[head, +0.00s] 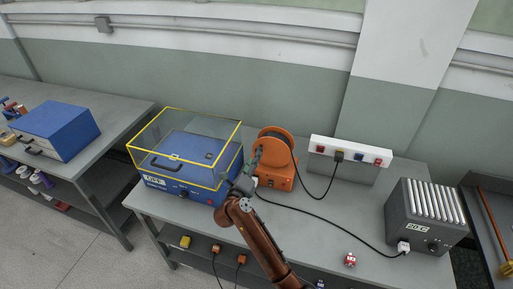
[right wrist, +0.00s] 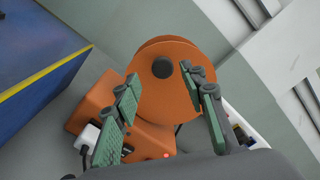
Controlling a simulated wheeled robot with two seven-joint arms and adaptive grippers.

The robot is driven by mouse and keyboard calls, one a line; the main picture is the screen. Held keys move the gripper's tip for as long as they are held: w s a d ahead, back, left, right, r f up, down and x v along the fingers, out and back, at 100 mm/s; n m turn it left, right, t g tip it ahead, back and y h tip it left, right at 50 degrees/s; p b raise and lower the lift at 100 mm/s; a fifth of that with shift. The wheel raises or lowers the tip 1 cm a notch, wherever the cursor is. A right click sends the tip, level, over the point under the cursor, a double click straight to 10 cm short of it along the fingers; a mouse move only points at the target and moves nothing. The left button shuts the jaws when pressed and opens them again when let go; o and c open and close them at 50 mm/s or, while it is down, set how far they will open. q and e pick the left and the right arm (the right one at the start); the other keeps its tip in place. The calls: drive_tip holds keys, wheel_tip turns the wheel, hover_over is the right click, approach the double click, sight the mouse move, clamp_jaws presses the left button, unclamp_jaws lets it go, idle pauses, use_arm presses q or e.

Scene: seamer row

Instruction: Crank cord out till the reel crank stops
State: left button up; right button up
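The orange cord reel (head: 276,147) stands on the grey bench; in the right wrist view its round orange face (right wrist: 165,95) has a dark round knob or hub (right wrist: 162,68). I cannot tell which part is the crank, and no crank arm shows clearly. My right gripper (head: 257,158) is at the reel's left front side. In the right wrist view its green-padded fingers (right wrist: 163,92) are spread apart, with the reel face beyond them and nothing visibly clamped. A black cord (head: 325,190) runs from the reel to the power strip (head: 350,152). My left gripper is out of view.
A blue machine with a clear yellow-edged cover (head: 185,150) stands close left of the reel. A grey ribbed heater-like box (head: 425,215) is at right, with a cord (head: 340,222) crossing the bench. A small red-and-white item (head: 350,260) lies near the front edge.

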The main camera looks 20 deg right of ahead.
sight(272, 150)
drive_tip(key=x, duration=0.5)
drive_tip(key=shift+w+d+r+b, duration=0.1)
drive_tip(key=shift+w+d+b, duration=0.1)
drive_tip(key=shift+d+b, duration=0.1)
drive_tip(key=shift+w+d, duration=0.1)
drive_tip(key=shift+w, duration=0.05)
drive_tip(key=c, duration=0.8)
clamp_jaws()
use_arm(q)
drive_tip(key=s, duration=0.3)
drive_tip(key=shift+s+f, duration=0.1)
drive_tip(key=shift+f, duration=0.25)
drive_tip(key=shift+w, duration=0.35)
